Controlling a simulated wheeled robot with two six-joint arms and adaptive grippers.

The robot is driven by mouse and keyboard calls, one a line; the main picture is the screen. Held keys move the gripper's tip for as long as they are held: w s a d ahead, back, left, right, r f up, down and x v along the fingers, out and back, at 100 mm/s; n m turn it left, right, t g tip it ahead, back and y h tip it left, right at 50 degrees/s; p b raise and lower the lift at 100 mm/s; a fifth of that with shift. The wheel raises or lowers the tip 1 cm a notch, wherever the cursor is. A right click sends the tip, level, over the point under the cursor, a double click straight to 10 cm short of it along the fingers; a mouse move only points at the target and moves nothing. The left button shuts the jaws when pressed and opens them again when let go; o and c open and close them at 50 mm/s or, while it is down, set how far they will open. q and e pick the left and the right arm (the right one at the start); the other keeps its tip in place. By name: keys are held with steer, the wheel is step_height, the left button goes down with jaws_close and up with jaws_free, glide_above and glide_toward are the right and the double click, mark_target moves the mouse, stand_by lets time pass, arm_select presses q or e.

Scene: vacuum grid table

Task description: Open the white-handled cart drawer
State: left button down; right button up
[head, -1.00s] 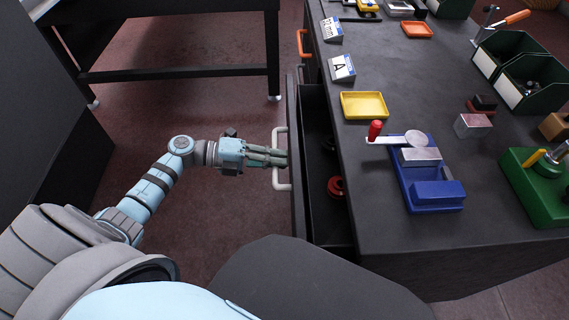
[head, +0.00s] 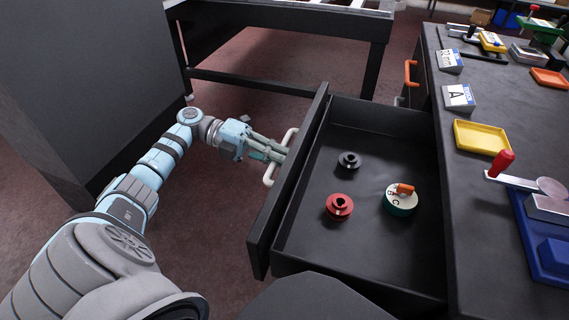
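The white-handled drawer (head: 318,240) stands well out from the dark cart (head: 480,215), its inside in plain view. Its white handle (head: 269,170) is on the outer face of the drawer front. My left gripper (head: 278,155) is at the handle, with its fingers around the bar. Whether the fingers are pressed tight on the bar is hard to make out, but they look closed on it. Inside the drawer lie a black knob-like part (head: 349,160), a red ring-like part (head: 339,206) and a round white-and-green dial with an orange grip (head: 400,199). My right gripper is not in view.
A yellow tray (head: 482,138), a blue fixture with a red-knobbed lever (head: 545,235) and label stands (head: 458,98) sit on the cart top. An orange handle (head: 410,74) is farther along the cart side. A dark table (head: 290,80) stands behind. Floor left of the drawer is clear.

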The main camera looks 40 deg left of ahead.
arm_select(q)
steer(key=shift+a, duration=0.1)
steer(key=c, duration=1.6)
jaws_free()
steer(key=v, duration=0.7)
steer(key=shift+a, duration=0.2)
